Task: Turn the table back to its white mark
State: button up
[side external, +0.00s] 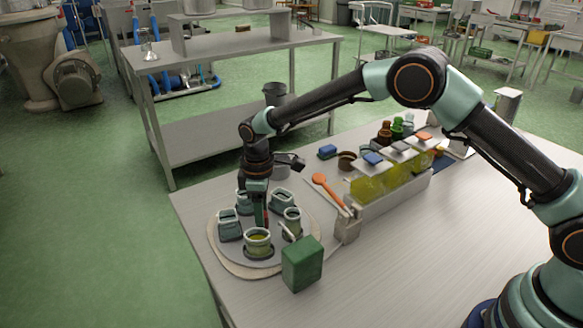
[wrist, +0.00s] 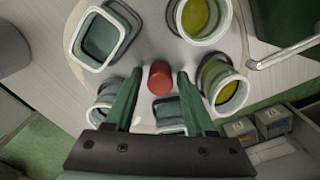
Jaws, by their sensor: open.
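The round grey table (side external: 228,248) sits at the front left of the bench, on a paler disc. Several cups stand on it: square teal ones with white rims (side external: 229,226) and round ones with yellow-green liquid (side external: 258,243). A red peg (wrist: 160,77) rises near the table's middle. My gripper (side external: 260,212) reaches down among the cups. In the wrist view my gripper (wrist: 159,80) is open, with one finger on each side of the peg and visible gaps. I cannot make out the white mark for certain.
A green block (side external: 302,264) stands close by the round table's front right. A bent pale rod (wrist: 285,55) reaches toward the cups. The front right bench is clear.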

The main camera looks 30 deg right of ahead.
notch_tip(320, 180, up, 8)
dwell(0.5)
jog(key=shift+d+r, duration=0.25)
jog(key=shift+r, duration=0.1)
jog(key=s+d+r+m+t, duration=0.3)
jog(key=s+d+r+m, duration=0.3)
jog(key=d+r, duration=0.55)
jog(key=s+d+r+m+t, duration=0.1)
jog(key=s+d+m, duration=0.1)
jog(key=s, duration=0.5)
jog(key=s+d+r+m+t, duration=0.1)
jog(key=s+d+m, duration=0.1)
jog(key=s+d, duration=0.3)
jog(key=s, duration=0.3)
jog(key=shift+d+m+t, duration=0.25)
jog(key=shift+m+t, duration=0.05)
jog(key=shift+m, duration=0.1)
